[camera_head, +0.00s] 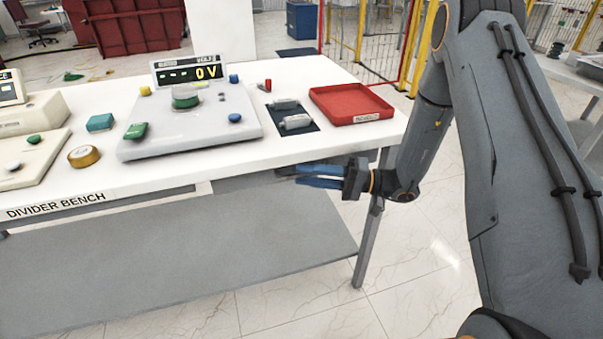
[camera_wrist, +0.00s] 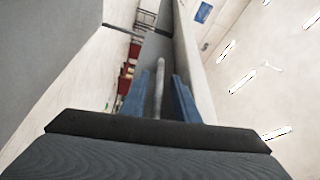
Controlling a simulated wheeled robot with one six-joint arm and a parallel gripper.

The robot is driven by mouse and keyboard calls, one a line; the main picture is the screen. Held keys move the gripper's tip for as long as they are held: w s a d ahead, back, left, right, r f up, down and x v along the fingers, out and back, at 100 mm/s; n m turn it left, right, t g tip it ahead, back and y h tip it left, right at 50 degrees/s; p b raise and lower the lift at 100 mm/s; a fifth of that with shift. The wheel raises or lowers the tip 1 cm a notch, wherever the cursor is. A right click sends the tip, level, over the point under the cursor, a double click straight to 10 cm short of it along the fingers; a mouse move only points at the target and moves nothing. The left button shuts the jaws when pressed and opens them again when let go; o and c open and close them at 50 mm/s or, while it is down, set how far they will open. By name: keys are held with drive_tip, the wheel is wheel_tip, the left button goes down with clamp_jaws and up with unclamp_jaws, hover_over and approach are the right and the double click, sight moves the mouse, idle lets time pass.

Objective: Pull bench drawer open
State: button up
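The bench drawer (camera_head: 240,183) shows as a narrow grey front under the front edge of the white bench (camera_head: 190,172), toward its right end. It looks closed. My gripper (camera_head: 302,176), with blue fingers, is at the drawer's right part, just below the bench top. In the wrist view my gripper (camera_wrist: 165,92) has its fingers apart, with a grey bar-like handle (camera_wrist: 159,82) between them. A gap shows between the handle and the right finger; contact with the left finger is unclear. My fingers hide part of the drawer front in the head view.
A red tray (camera_head: 350,103), a dark mat with grey cylinders (camera_head: 297,122) and a tester reading 0 V (camera_head: 190,125) sit on the bench. A bench leg (camera_head: 368,235) stands near my arm. Tiled floor (camera_head: 430,270) is free in front at the right.

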drive_tip(key=shift+a, duration=0.75)
clamp_jaws()
drive_tip(key=shift+a, duration=0.3)
drive_tip(key=shift+d, duration=0.25)
drive_tip(key=shift+s+d, duration=0.15)
drive_tip(key=shift+s, duration=0.15)
drive_tip(key=s+d+p, duration=0.2)
drive_tip(key=s+d, duration=0.1)
drive_tip(key=s, duration=0.7)
drive_tip(key=s+d+p, duration=0.2)
drive_tip(key=s+d, duration=0.1)
drive_tip(key=s, duration=0.7)
drive_tip(key=shift+s+p, duration=0.25)
drive_tip(key=shift+p, duration=0.1)
